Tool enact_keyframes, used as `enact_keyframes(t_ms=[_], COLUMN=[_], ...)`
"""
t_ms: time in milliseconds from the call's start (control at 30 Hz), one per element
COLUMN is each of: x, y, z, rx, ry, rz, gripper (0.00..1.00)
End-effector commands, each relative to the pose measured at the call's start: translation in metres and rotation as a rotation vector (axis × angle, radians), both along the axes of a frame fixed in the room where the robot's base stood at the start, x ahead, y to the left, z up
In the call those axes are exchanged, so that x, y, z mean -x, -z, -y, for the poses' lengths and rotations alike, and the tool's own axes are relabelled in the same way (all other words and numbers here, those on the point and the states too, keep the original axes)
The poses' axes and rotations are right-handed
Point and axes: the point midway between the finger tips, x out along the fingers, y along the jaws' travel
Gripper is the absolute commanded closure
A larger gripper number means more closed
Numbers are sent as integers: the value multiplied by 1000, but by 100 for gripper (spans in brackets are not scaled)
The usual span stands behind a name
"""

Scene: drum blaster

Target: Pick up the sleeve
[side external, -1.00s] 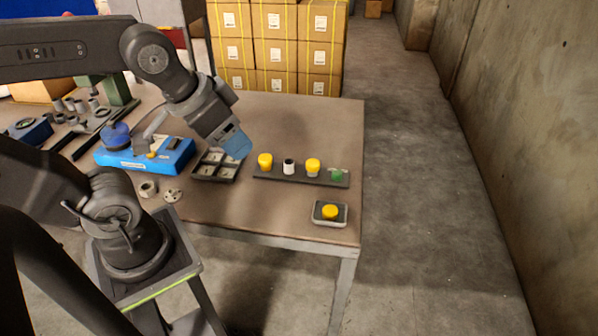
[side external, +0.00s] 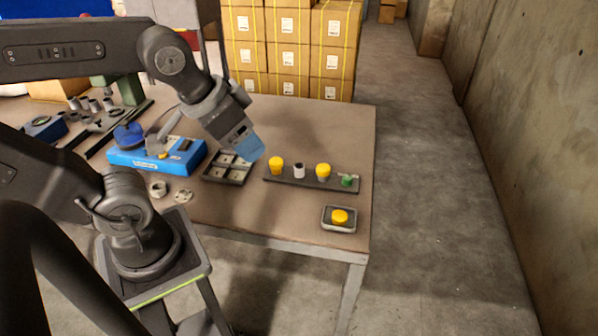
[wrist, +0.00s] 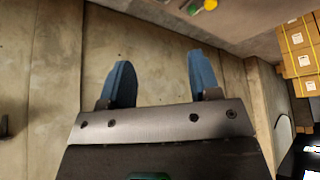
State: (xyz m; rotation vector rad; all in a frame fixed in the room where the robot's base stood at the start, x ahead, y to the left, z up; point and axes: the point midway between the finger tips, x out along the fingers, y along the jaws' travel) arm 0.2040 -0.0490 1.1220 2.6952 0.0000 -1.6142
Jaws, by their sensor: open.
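A small white-grey cylinder with a dark top, which may be the sleeve (side external: 299,171), stands upright in a dark rack strip (side external: 311,185) on the table. A yellow-topped piece (side external: 276,165) stands to its left and another yellow-topped piece (side external: 323,171) to its right. A green piece (side external: 347,181) is at the strip's right end. My gripper (side external: 247,147) hangs above the table, up and left of the strip, touching nothing that I can see. In the wrist view its two blue fingers (wrist: 160,82) are apart with nothing between them. The sleeve is not clearly visible there.
A compartment tray (side external: 228,168) lies below my gripper, and a blue device (side external: 157,157) is left of it. A small tray (side external: 338,225) with a yellow piece is near the front right corner. Stacked boxes (side external: 290,57) stand behind the table. The front middle is clear.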

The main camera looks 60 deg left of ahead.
Motion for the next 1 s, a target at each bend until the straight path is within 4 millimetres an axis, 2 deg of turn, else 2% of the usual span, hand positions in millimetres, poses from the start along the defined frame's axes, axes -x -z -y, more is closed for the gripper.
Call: enact_keyframes(t_ms=[267,333,533,667,767,1000], x=[0,0,0,-8,-27,-103], y=[0,0,0,-2,-4,4], z=[0,0,0,-3,-10,-43], rx=[0,0,0,-23,-76,-252], ry=[0,0,0,22,77,318], rz=[0,0,0,-17,-56,-216], gripper=[43,39,39,39,39,39])
